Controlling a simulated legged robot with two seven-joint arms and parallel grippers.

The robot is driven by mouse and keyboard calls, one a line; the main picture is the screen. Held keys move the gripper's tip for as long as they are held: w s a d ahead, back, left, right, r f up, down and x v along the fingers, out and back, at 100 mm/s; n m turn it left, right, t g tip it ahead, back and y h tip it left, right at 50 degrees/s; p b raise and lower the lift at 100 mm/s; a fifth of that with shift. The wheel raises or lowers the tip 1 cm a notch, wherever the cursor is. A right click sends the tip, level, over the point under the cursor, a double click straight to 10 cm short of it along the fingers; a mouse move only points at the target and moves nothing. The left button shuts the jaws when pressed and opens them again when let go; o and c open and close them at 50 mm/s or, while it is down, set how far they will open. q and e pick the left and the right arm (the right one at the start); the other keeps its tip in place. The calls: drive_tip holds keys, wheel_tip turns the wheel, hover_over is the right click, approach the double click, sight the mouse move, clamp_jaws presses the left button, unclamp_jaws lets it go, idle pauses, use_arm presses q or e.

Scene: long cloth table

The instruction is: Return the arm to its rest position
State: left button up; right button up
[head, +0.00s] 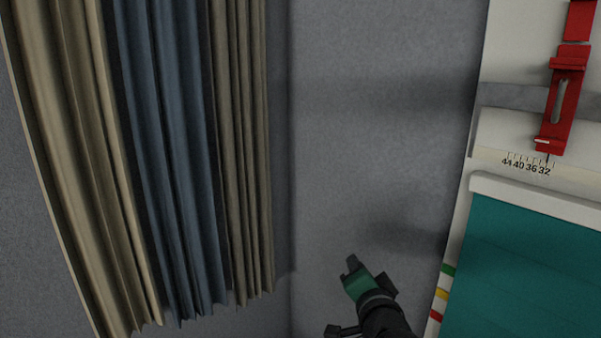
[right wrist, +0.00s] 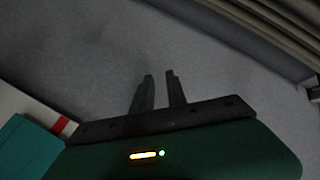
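My right gripper (head: 350,266) shows in the head view at the lower middle, with its dark arm coming in from the bottom edge. It is held in front of the grey wall and touches nothing that I can see. In the right wrist view its two dark fingers (right wrist: 160,76) stand apart with a narrow gap and nothing between them. My left gripper is not in view.
Beige and blue curtains (head: 165,130) hang at the left. A white unit (head: 515,130) with a red slider (head: 565,100), a number scale and a teal panel (head: 530,270) stands close on the right. Bare grey wall (head: 380,130) lies between.

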drive_tip(key=s+d+f+n+g+b, duration=0.1)
drive_tip(key=s+f+n+g, duration=0.1)
drive_tip(key=s+f, duration=0.35)
drive_tip(key=s+d+f+n+g, duration=0.1)
drive_tip(key=s+f+n+g, duration=0.15)
drive_tip(key=f, duration=0.65)
drive_tip(key=s+d+f+n+g+b, duration=0.1)
drive_tip(key=s+d+f+n+g, duration=0.2)
drive_tip(key=f, duration=0.4)
drive_tip(key=s+d+f+n+g, duration=0.1)
drive_tip(key=s+f+g, duration=0.1)
drive_tip(key=s+f, duration=0.3)
drive_tip(key=s+d+f+n+g, duration=0.1)
drive_tip(key=s+d+f+g, duration=0.1)
drive_tip(key=s+f, duration=0.4)
drive_tip(key=s+g, duration=0.1)
drive_tip(key=s, duration=0.3)
drive_tip(key=shift+s+n+h, duration=0.2)
drive_tip(key=shift+n+h, duration=0.1)
drive_tip(key=shift+n, duration=0.05)
drive_tip(key=shift+w+a+g, duration=0.1)
drive_tip(key=shift+g, duration=0.15)
